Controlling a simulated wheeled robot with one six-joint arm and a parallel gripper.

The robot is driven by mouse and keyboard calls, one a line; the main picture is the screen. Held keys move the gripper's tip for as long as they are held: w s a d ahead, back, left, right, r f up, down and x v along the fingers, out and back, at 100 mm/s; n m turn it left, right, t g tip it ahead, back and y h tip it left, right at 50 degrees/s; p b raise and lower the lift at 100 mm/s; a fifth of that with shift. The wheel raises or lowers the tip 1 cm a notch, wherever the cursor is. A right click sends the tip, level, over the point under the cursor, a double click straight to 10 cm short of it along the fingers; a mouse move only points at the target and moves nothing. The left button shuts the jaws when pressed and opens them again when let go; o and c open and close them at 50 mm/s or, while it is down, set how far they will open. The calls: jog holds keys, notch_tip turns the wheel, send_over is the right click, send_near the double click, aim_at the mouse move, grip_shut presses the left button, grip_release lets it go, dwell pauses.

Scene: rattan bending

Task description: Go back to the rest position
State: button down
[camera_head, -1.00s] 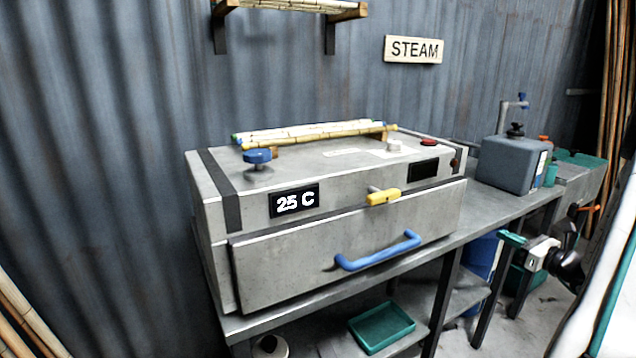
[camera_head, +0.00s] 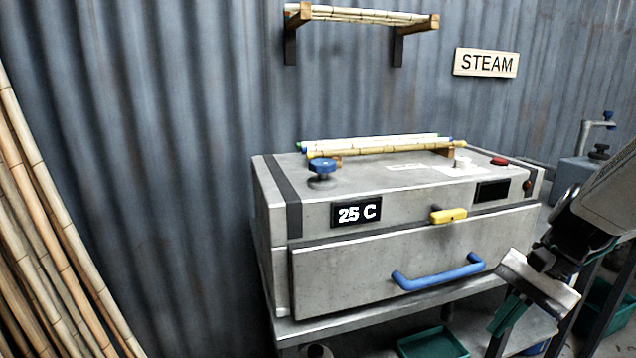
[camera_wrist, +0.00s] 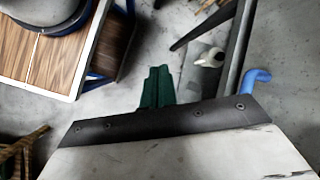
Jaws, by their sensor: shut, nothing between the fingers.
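My gripper (camera_head: 500,318) is at the lower right of the head view, to the right of the steam box's blue handle (camera_head: 440,272) and in front of the bench. Its green fingers are together with nothing between them. In the wrist view the green fingers (camera_wrist: 157,88) point out over the grey floor, apart from everything around them. A blue curved piece, apparently the handle, shows at the right of the wrist view (camera_wrist: 252,82). The steam box (camera_head: 345,280) is closed at the front, with a yellow latch (camera_head: 448,216) and a display reading 25 C (camera_head: 356,213).
Bamboo poles (camera_head: 45,235) lean at the left. Rods lie on the box top (camera_head: 390,149) and on a wall rack (camera_head: 365,15). A green tray (camera_head: 432,344) sits below the bench. A wood-topped piece (camera_wrist: 45,45) stands at the wrist view's upper left. Floor between is clear.

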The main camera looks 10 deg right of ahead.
jog(key=s+a+r+n+t+h, duration=0.1)
jog(key=s+a+r+n+h, duration=0.5)
jog(key=a+n, duration=0.4)
jog(key=shift+s+r+n+t, duration=0.3)
jog(key=shift+s+r+n, duration=0.15)
jog(key=shift+s, duration=0.55)
